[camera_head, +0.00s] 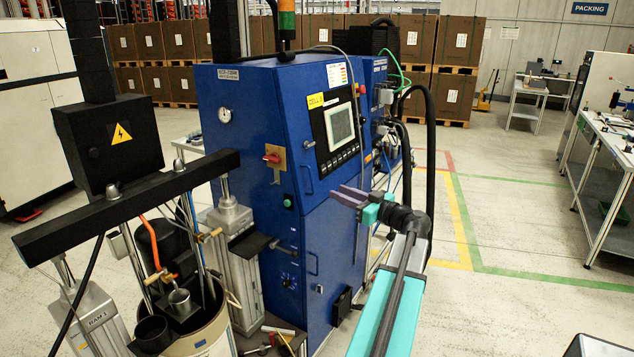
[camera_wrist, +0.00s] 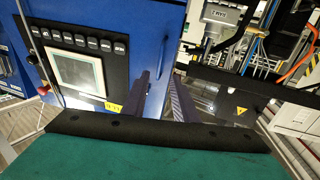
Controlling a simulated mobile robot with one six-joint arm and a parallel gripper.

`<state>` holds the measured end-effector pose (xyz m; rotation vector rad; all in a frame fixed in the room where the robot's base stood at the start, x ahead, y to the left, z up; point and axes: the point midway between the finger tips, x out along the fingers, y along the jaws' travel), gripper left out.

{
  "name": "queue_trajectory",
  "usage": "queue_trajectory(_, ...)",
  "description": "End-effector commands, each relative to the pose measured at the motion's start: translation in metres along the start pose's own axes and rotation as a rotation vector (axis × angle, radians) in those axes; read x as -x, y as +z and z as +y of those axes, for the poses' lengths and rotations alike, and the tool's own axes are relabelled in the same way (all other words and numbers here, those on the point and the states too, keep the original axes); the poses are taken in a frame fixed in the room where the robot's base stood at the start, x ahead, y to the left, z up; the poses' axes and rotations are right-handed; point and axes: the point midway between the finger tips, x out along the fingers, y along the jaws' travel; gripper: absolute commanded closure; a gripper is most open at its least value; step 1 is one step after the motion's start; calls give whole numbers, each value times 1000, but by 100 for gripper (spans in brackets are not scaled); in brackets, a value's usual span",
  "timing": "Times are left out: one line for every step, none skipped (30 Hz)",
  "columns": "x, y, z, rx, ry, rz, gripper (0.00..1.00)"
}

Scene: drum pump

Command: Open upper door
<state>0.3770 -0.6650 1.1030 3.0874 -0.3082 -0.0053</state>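The blue cabinet (camera_head: 262,150) stands in the middle of the head view. Its upper door (camera_head: 318,172) carries a black panel with a grey screen (camera_head: 340,125) and a yellow label, and looks closed. A small dark latch (camera_head: 308,181) sits on the door's left side. My gripper (camera_head: 341,194) is in front of the cabinet, by the lower part of the upper door.
Left of the cabinet stands a drum pump with a black crossbeam (camera_head: 130,195), a warning-marked box (camera_head: 112,140) and a drum (camera_head: 205,335). Black hoses (camera_head: 430,130) hang behind my gripper. Open floor lies to the right, before a workbench (camera_head: 605,150). Stacked cartons (camera_head: 455,95) are behind.

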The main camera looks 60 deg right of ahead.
Motion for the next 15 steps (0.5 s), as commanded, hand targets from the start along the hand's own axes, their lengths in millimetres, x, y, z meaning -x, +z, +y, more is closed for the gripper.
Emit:
queue_trajectory(-8,-2,0,-1,-3,0,74)
queue_trajectory(-12,-2,1,-2,-2,0,74)
queue_trajectory(-18,-2,1,-2,-2,0,74)
queue_trajectory(-22,-2,1,-2,-2,0,74)
queue_trajectory(-27,-2,0,-2,-3,0,74)
queue_trajectory(-32,-2,0,-2,-2,0,74)
queue_trajectory(-37,-2,1,-2,-1,0,74)
queue_trajectory(-41,-3,1,-1,-2,0,74)
queue_trajectory(-47,-3,1,-1,-3,0,74)
queue_trajectory(-51,-3,1,-1,-3,0,74)
queue_trajectory(-55,-2,1,-1,-2,0,74)
queue_trajectory(-61,-2,1,-1,-1,0,74)
queue_trajectory(-66,-2,1,-1,-2,0,74)
queue_trajectory(-70,-2,1,-2,-3,-1,74)
queue_trajectory(-76,-2,1,-2,-2,-1,74)
